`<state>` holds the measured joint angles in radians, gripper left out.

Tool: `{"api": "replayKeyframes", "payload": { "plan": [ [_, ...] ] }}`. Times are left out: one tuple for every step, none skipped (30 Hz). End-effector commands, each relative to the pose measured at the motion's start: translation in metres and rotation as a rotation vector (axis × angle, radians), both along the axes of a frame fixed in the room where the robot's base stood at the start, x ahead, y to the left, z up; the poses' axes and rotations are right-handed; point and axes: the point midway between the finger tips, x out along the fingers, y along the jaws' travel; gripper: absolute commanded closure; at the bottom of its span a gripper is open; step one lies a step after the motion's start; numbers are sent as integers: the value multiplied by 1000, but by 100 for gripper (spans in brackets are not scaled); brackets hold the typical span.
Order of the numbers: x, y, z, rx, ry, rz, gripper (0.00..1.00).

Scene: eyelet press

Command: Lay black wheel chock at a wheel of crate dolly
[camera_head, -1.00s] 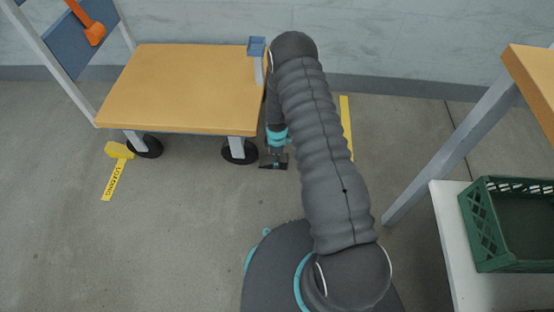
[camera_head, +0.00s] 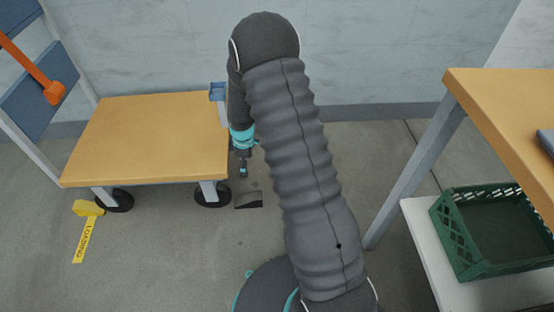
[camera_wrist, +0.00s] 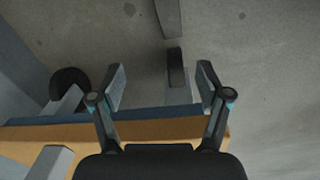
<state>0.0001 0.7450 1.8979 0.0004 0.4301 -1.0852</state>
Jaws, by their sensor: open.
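The black wheel chock (camera_head: 249,201) lies on the floor just right of the crate dolly's near right wheel (camera_head: 212,195). In the wrist view the chock (camera_wrist: 168,17) is at the top edge, partly cut off, in line with that wheel (camera_wrist: 176,68); only a narrow gap, if any, shows between them. The dolly (camera_head: 150,140) has an orange deck. My gripper (camera_head: 243,172) is above the chock and apart from it, beside the deck's right edge. In the wrist view my gripper (camera_wrist: 161,80) is open, with nothing held between its fingers.
A yellow chock (camera_head: 88,208) sits at the dolly's left wheel, beside a yellow LOADING floor mark (camera_head: 85,240). A blue-topped post (camera_head: 218,95) stands at the deck's right corner. At right are an orange-topped table (camera_head: 490,110) and a green crate (camera_head: 480,260) on a white shelf.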

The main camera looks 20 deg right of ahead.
Motion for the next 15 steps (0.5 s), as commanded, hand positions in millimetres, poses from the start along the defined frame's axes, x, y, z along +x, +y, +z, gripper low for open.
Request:
{"api": "replayKeyframes", "payload": {
  "plan": [
    [-1,0,27,3,-23,-35,24],
    [-2,0,41,5,-31,-57,24],
    [-6,0,60,8,-44,-88,24],
    [-8,0,73,10,-53,-111,24],
    [-11,0,86,13,-61,-134,24],
    [-16,0,103,18,-73,-165,24],
    [-20,0,116,20,-82,-188,24],
    [-24,0,128,25,-90,-211,24],
    [-30,0,144,29,-103,-241,24],
    [-35,0,156,33,-112,-263,24],
    [-40,0,168,38,-120,-287,24],
    [-47,0,183,43,-132,-318,24],
    [-53,0,194,47,-141,-340,24],
    [-59,0,204,52,-149,-362,24],
    [-67,0,218,60,-161,-392,24]
  ]
}}
